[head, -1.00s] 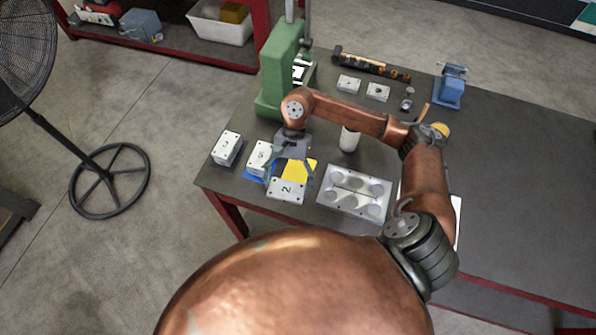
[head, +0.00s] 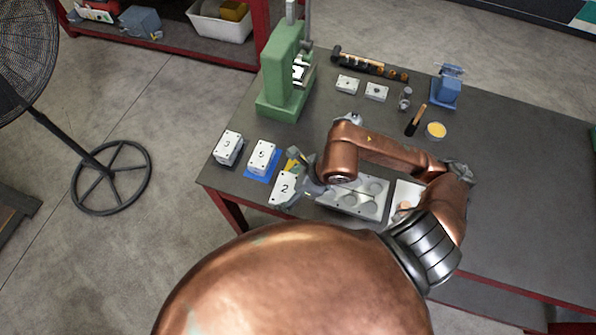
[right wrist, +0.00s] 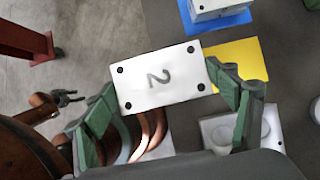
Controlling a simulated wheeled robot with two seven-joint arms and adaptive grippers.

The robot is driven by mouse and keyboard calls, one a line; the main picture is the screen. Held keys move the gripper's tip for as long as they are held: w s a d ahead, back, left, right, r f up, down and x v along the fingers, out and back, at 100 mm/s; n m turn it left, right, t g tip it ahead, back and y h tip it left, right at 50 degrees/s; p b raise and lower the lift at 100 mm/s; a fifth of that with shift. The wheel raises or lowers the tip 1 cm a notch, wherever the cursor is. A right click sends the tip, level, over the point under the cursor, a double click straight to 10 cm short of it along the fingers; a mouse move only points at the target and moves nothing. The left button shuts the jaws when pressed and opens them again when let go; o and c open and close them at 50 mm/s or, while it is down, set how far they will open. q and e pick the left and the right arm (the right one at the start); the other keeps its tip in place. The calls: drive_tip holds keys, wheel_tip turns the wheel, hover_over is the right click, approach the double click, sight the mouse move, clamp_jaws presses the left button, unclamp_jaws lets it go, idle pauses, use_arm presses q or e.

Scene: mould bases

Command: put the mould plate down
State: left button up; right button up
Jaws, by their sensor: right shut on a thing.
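The mould plate (head: 283,190), white and marked 2, is in my right gripper (head: 297,181) above the table's front left part. In the right wrist view the plate (right wrist: 150,88) sits between the two green-padded fingers, its numbered face towards the camera. A yellow mat (right wrist: 243,58) shows beside and beyond it, partly hidden; the plate is off to one side of it. A small dark gripper-like end shows at the far left of the right wrist view, perhaps my left gripper (right wrist: 68,97); its jaws are too small to read.
A plate marked 6 (head: 263,154) is on a blue mat (head: 259,178), left of the held plate. A plate marked 3 (head: 228,146) is farther left. A metal tray with round recesses (head: 370,190) lies to the right, partly behind my arm. A green press (head: 284,75) stands behind.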

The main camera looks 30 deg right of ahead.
drive_tip(key=w+d+f+p, duration=0.1)
drive_tip(key=w+d+f, duration=0.3)
drive_tip(key=w+d+f+p, duration=0.1)
drive_tip(key=w+d+f, duration=0.3)
drive_tip(key=w+d, duration=0.1)
drive_tip(key=shift+f, duration=0.3)
drive_tip(key=shift+w+d+f, duration=0.3)
drive_tip(key=shift+f, duration=0.1)
wheel_tip(320, 180, down, 3)
drive_tip(key=shift+r+p, duration=0.1)
drive_tip(key=shift+p, duration=0.5)
drive_tip(key=shift+w+f, duration=0.1)
drive_tip(key=shift+f, duration=0.25)
drive_tip(key=o, duration=1.7)
drive_tip(key=shift+d, duration=0.1)
drive_tip(key=b+v, duration=0.2)
drive_tip(key=v, duration=1)
